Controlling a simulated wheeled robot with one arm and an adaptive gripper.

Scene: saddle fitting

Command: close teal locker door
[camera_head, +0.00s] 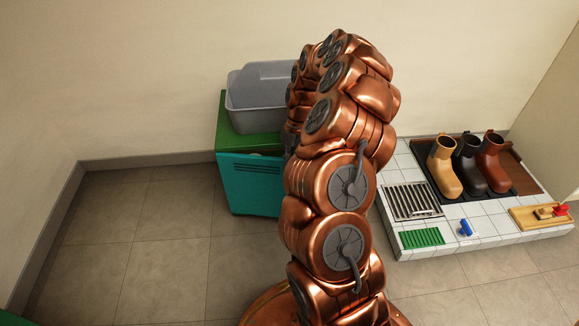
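The teal locker (220,135) stands on the floor against the back wall, left of the middle of the head view. Its teal door (249,186) faces me; a dark gap with something pale shows above the door's top edge. I cannot tell how far the door stands open. My copper arm rises through the middle of the view and hides the locker's right side. My gripper is not visible; it is hidden behind the arm or out of view.
A grey bin (262,100) sits on the locker's green top. On the right, a low white tiled platform (487,225) holds several boots (466,170) on a black tray, a metal grate (412,201), a green mat (422,237), a blue item (465,228) and a wooden tray (525,217). The left floor is clear.

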